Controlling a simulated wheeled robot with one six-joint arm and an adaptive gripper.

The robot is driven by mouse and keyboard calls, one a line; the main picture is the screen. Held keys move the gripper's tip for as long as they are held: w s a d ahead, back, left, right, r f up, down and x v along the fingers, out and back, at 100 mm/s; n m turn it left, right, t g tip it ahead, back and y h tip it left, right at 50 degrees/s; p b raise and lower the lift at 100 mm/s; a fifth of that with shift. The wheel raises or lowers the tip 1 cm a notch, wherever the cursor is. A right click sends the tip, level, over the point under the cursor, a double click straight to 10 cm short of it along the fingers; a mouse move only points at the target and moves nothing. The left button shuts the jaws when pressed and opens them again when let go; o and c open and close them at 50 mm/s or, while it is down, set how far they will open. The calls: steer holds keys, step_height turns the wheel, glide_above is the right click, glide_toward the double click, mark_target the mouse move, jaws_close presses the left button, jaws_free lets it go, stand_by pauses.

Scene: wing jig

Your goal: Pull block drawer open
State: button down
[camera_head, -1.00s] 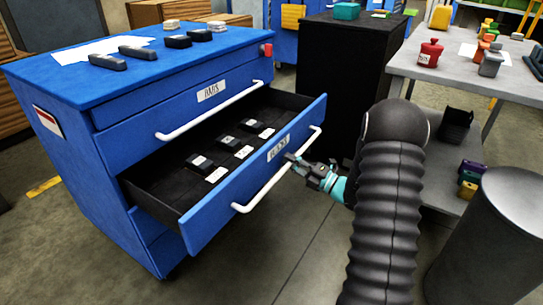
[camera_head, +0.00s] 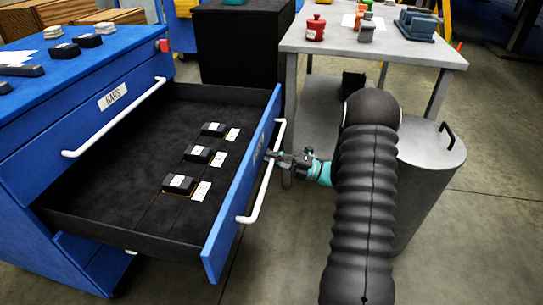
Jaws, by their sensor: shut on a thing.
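The block drawer (camera_head: 262,165) of the blue cabinet stands well out, showing its dark lined inside. Several black blocks (camera_head: 198,154) with white labels lie in it, towards the front panel. Its white bar handle (camera_head: 265,188) is on the outer face of the front panel. My gripper (camera_head: 275,157) is at the upper part of this handle, shut on it. The fingertips are small and partly hidden against the panel. The label on the front panel is seen too edge-on to read.
Above it, the cabinet's upper drawer (camera_head: 113,97) is shut. Dark and light blocks lie on the blue cabinet top (camera_head: 52,85). A grey table (camera_head: 375,47) with coloured parts stands behind my arm. A grey bin (camera_head: 432,165) stands right of my arm. The floor at the front is clear.

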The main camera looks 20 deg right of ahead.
steer(key=shift+s, duration=0.1)
steer(key=shift+a+f, duration=0.1)
steer(key=shift+a, duration=0.05)
steer(key=c, duration=1.1)
jaws_free()
steer(key=shift+s, duration=0.1)
steer(key=shift+c, duration=0.2)
steer(key=v, duration=1.2)
